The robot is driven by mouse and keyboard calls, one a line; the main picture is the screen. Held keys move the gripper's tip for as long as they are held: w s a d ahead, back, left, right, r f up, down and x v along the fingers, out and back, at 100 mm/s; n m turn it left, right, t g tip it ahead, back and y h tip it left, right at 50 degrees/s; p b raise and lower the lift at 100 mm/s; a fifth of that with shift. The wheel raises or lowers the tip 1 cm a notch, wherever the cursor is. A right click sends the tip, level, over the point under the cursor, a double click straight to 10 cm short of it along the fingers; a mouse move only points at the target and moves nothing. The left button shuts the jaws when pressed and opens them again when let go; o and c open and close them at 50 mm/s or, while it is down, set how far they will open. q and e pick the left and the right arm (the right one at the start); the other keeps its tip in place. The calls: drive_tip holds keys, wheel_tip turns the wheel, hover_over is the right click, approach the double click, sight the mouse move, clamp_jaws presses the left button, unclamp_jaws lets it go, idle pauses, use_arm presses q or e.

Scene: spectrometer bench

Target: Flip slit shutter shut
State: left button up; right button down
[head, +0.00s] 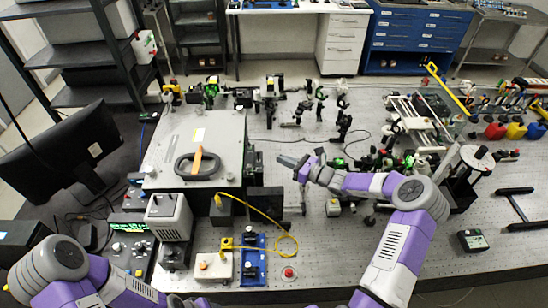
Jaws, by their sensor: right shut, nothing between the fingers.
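The large grey spectrometer housing (226,132) stands on the optical bench at centre left, with a black oval handle and an orange strip on its lid. Small dark parts (254,166) sit along its right side. The slit shutter is too small to make out with certainty, so I cannot tell its position. My right gripper (283,161) is shut and empty, pointing left, a short way right of those dark parts. I cannot tell whether it touches anything. My left arm shows at the lower left, but its gripper is out of view.
A black block (266,201) stands below the right gripper. A yellow cable (262,212) loops near a blue tray (252,262). Optical mounts (343,125) stand behind the gripper. A monitor (62,160) is at left.

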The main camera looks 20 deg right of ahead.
drive_tip(key=v, duration=0.6)
drive_tip(key=shift+r+b, duration=0.25)
drive_tip(key=shift+b, duration=0.1)
drive_tip(key=shift+d, duration=0.15)
drive_tip(key=shift+s, duration=0.1)
